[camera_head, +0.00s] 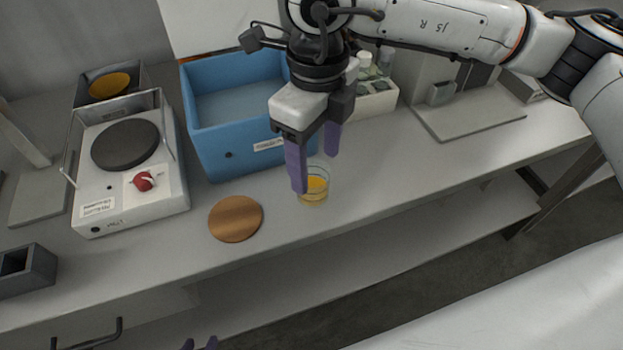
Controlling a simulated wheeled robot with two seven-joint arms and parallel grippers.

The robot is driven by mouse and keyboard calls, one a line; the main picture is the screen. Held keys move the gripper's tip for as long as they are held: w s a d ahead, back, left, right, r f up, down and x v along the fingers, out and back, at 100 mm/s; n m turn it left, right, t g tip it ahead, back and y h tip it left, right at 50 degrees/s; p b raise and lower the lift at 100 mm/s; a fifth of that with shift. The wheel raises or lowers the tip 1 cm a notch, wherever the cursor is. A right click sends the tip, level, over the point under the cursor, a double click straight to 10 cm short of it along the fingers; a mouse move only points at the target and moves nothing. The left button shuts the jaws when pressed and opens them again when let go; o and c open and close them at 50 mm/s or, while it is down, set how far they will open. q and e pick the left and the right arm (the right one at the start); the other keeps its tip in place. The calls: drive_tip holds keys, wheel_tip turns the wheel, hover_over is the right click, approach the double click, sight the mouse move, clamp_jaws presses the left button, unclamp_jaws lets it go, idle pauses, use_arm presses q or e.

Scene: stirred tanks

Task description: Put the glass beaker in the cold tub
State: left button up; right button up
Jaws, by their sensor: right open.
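The glass beaker (314,194) stands upright on the bench and holds some orange-yellow liquid. My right gripper (314,173) is open above and around the beaker's back left side, pointing down. One purple finger overlaps the beaker's left edge in the picture; I cannot tell whether it touches. The blue tub (213,150), with a label on its front, stands behind and left of the beaker. It looks like the cold tub, but I cannot read its label. Only the purple fingertips of my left gripper (199,344) show at the bottom edge.
A round cork-coloured mat (236,219) lies left of the beaker. A hot plate (128,190) with a red knob and guard stands further left. A white rack of bottles (376,103) stands behind right. The bench is clear right of the beaker.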

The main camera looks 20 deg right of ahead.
sight(313, 176)
drive_tip(key=shift+w+f, duration=0.1)
drive_tip(key=shift+f, duration=0.6)
drive_tip(key=f, duration=0.2)
drive_tip(key=f+p, duration=0.1)
drive_tip(key=shift+w+f, duration=0.25)
drive_tip(key=shift+f, duration=0.05)
use_arm(q)
drive_tip(key=shift+w+r, duration=0.65)
drive_tip(key=shift+r, duration=0.35)
use_arm(e)
drive_tip(key=shift+f, duration=0.4)
drive_tip(key=shift+c, duration=0.4)
drive_tip(key=c, duration=1.1)
use_arm(q)
drive_tip(key=shift+s+f, duration=0.1)
drive_tip(key=shift+s, duration=0.15)
use_arm(e)
drive_tip(key=shift+c, duration=0.5)
drive_tip(key=shift+w+r, duration=0.1)
drive_tip(key=shift+r, duration=0.05)
